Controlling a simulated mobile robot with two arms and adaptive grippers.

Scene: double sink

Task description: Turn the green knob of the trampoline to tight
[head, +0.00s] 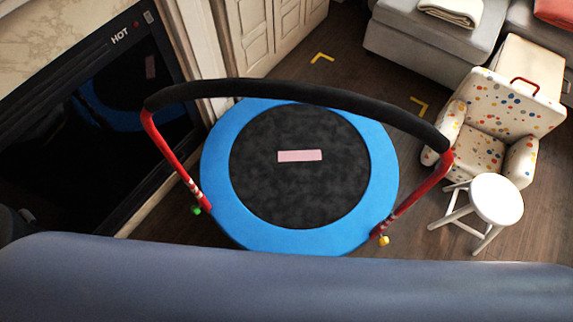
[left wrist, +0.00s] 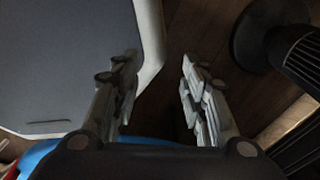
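The trampoline (head: 216,165) has a blue rim, a black mat and a red handle frame with a black padded bar (head: 270,90). The small green knob (head: 196,210) is at the foot of the handle's left post. A yellow knob (head: 383,240) is at the foot of the right post. My left gripper (left wrist: 160,72) is open and empty above the dark floor, with a bit of blue, likely the trampoline rim (left wrist: 40,155), at the lower left. The green knob does not show in the left wrist view. Neither gripper shows in the head view.
A pink block (head: 300,156) lies on the mat. A dark panel marked HOT (head: 90,120) stands left. A spotted armchair (head: 510,105) and white stool (head: 496,198) stand right. A black round base (left wrist: 265,30) is at the wrist view's upper right.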

